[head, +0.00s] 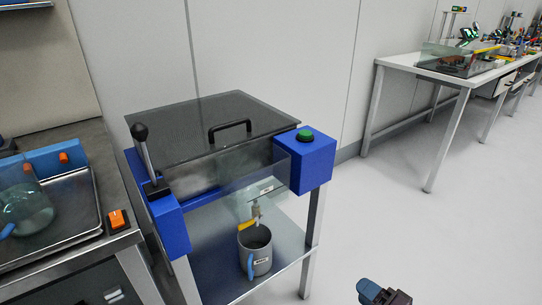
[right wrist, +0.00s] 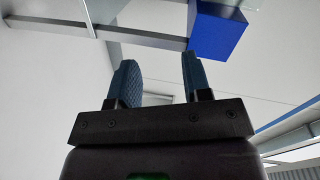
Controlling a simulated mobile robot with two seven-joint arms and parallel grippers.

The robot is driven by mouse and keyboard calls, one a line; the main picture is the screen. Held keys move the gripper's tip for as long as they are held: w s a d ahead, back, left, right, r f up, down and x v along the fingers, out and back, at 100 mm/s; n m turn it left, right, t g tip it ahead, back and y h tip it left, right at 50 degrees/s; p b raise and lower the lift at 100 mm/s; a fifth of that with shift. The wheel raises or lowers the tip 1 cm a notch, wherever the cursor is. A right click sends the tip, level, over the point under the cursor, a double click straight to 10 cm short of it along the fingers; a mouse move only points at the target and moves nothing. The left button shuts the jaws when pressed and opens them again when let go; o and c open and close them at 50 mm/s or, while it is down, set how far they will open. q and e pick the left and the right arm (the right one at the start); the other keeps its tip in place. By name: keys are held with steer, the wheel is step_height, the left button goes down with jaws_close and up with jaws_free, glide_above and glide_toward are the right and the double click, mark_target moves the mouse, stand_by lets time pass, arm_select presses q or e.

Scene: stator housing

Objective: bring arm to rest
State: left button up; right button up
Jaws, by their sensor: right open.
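My right gripper (head: 384,292) shows at the bottom edge of the head view, right of the blue-cornered machine, over the floor. In the right wrist view its two blue fingers (right wrist: 157,85) stand apart with nothing between them. The rest of the right arm is out of the head view. My left gripper is in neither view.
A machine with a dark lid (head: 200,120), blue corner blocks (head: 312,165) and a green button stands centre left. A grey mug (head: 256,255) stands on its lower shelf. A metal bench (head: 60,135) is at left. A white table (head: 440,65) stands back right. Floor at right is clear.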

steer(key=s+d+f+n+g+h, duration=0.1)
steer(key=s+d+n+g+h, duration=0.15)
steer(key=s+d+n, duration=0.55)
steer(key=s+d+n+g+h, duration=0.1)
steer(key=s+d+n+h, duration=0.3)
steer(key=s, duration=0.8)
steer(key=s+d+f+n+g+h, duration=0.15)
steer(key=s+d+n, duration=0.25)
steer(key=s+n, duration=0.45)
steer(key=a+f+m+t+h, duration=0.1)
steer(key=a+m+t, duration=0.1)
steer(key=a+m, duration=0.9)
arm_select(q)
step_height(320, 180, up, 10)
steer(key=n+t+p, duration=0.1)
steer(key=p, duration=1.2)
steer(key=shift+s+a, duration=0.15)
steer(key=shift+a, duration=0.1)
arm_select(e)
step_height(320, 180, up, 10)
steer(key=t, duration=0.1)
steer(key=shift+s+d+m+h, duration=0.2)
steer(key=shift+s+m+h, duration=0.15)
steer(key=shift+s+h, duration=0.05)
